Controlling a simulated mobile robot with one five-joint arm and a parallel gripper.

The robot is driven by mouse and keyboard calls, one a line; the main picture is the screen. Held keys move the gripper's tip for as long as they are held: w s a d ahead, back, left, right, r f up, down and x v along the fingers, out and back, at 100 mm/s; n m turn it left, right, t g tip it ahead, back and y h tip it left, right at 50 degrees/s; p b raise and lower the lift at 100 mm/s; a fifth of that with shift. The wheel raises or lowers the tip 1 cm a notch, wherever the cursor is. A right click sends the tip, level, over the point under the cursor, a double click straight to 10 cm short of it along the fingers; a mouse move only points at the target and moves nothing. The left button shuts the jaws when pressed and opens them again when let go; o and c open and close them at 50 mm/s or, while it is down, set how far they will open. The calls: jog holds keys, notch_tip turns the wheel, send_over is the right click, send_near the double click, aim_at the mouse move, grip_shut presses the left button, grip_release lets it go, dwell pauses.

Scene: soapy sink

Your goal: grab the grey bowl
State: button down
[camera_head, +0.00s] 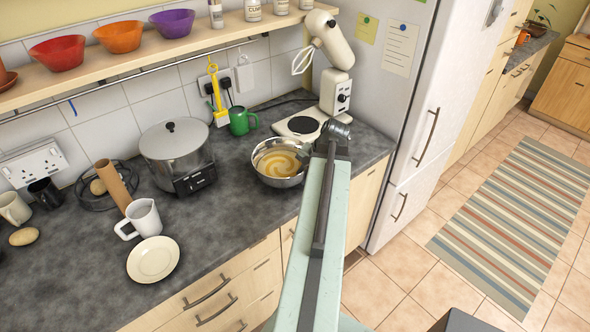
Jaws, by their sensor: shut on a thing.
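The grey bowl (273,181) is a shiny metal bowl with a yellow, swirled mixture inside. It is upright at the front right part of the dark counter, close to its front edge. My pale green arm reaches up from the bottom of the picture to the bowl's right side. My gripper (304,153) is at the bowl's right rim and is shut on it. The fingertips are small and partly hidden by my arm, so the exact grip on the rim is hard to see. I cannot tell whether the bowl is lifted off the counter.
A white stand mixer (333,75) stands behind the bowl, with a green mug (240,121) to its left. A lidded steel pot (175,150), a white jug (143,217) and a cream plate (153,260) are on the left. A fridge (400,120) stands at the right.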

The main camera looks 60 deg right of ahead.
jog(key=shift+r+p, duration=0.6)
notch_tip(320, 180, up, 3)
jog(key=p, duration=0.3)
jog(key=shift+s+d, duration=0.1)
jog(key=shift+d, duration=0.05)
jog(key=s+d, duration=0.6)
jog(key=d, duration=0.1)
jog(key=s+d, duration=0.3)
jog(key=d, duration=0.1)
jog(key=shift+s+r+p, duration=0.3)
jog(key=shift+r+p, duration=0.05)
jog(key=shift+s+d, duration=0.3)
jog(key=shift+s, duration=0.1)
jog(key=shift+s+f, duration=0.1)
jog(key=shift+s, duration=0.1)
